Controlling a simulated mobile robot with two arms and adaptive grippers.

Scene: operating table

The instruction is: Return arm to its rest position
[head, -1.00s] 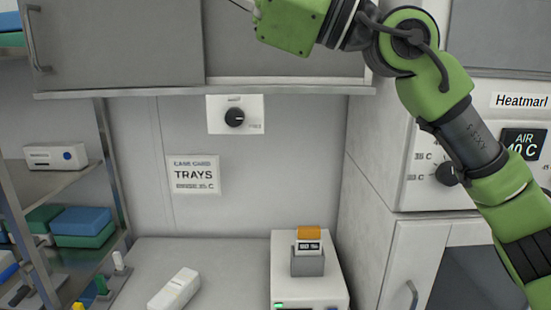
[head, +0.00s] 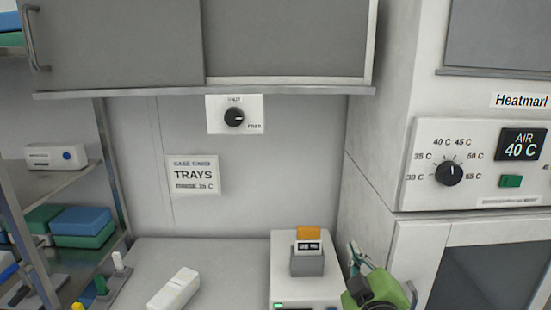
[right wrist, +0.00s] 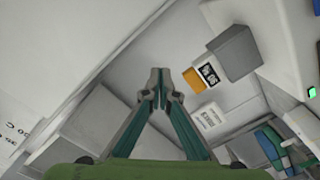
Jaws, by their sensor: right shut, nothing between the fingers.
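My right gripper (head: 354,250) is low at the right of the head view, beside the white device and in front of the warming cabinet's side. Its green body is cut off by the bottom edge of the picture. In the right wrist view the two fingers of the right gripper (right wrist: 160,77) meet at the tips, shut and empty. The rest of the right arm is out of the head view. My left gripper is not in view.
A white device (head: 288,262) with a grey holder and orange-topped display stands on the counter (head: 225,268). A white handheld unit (head: 174,289) lies to its left. The cabinet panel (head: 478,160) reads AIR 40 C. Shelves (head: 75,190) stand at left.

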